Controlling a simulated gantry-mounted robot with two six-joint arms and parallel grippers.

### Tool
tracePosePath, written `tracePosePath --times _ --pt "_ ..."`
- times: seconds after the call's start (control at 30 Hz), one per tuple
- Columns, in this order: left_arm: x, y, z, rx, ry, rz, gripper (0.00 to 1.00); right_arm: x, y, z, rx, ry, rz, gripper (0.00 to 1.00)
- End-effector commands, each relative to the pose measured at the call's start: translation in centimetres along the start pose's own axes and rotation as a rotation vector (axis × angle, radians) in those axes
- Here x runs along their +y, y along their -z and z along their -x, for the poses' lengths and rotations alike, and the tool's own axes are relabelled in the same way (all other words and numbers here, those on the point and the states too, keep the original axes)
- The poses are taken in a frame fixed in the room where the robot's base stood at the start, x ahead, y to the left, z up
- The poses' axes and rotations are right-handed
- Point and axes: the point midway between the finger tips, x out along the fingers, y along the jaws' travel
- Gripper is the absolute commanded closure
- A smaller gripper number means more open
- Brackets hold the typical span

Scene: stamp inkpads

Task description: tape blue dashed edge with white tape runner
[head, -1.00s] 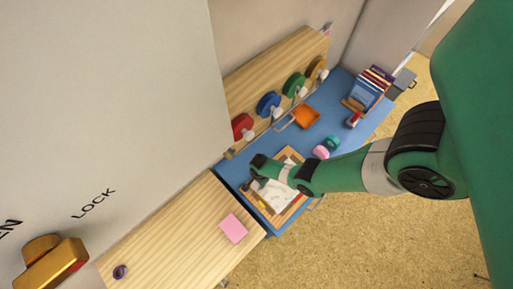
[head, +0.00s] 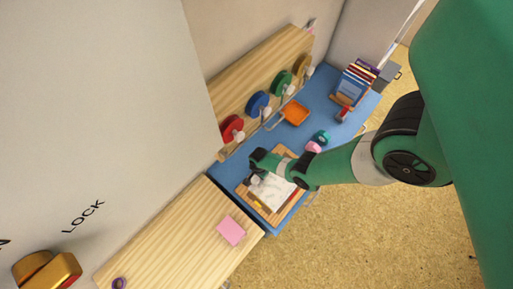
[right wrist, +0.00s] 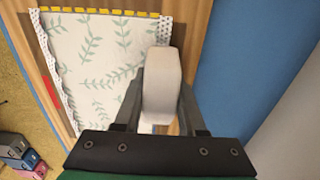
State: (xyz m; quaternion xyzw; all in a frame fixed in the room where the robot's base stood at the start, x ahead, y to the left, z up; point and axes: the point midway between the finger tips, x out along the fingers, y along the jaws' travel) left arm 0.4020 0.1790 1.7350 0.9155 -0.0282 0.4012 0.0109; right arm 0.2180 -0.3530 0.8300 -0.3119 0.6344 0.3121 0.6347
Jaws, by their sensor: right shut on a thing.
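The white tape runner (right wrist: 162,85) is upright between the fingers of my right gripper (right wrist: 160,100), which is shut on it. In the head view my right gripper (head: 258,170) is over the wooden board. The patterned white paper (right wrist: 100,60) with green leaves lies on the board (right wrist: 190,30), and also shows in the head view (head: 275,192). A yellow dashed edge (right wrist: 100,11) runs along the top in the wrist view. Dotted strips run along both sides. I cannot make out a blue dashed edge. Whether the runner touches the paper is unclear. My left gripper is out of view.
Red (head: 231,128), blue (head: 257,104) and green (head: 282,82) rolls hang on the wooden rack behind. A pink pad (head: 231,231) lies on the wooden table.

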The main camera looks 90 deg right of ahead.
Motion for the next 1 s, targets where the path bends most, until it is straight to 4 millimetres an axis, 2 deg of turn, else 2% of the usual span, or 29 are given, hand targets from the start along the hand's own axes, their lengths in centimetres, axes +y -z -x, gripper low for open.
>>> tracePosePath --times 0.17,0.57,0.87,1.0 --pt "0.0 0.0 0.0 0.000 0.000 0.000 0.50 0.0 0.5 0.0 0.000 0.000 -0.002 1.00" --pt "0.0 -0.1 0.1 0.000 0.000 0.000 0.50 0.0 3.2 0.0 0.000 0.000 -0.002 1.00" --pt "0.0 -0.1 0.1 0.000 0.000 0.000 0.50 0.0 3.7 0.0 0.000 -0.001 -0.001 1.00" --pt "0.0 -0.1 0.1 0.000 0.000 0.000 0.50 0.0 4.6 0.0 0.000 0.000 -0.003 1.00"
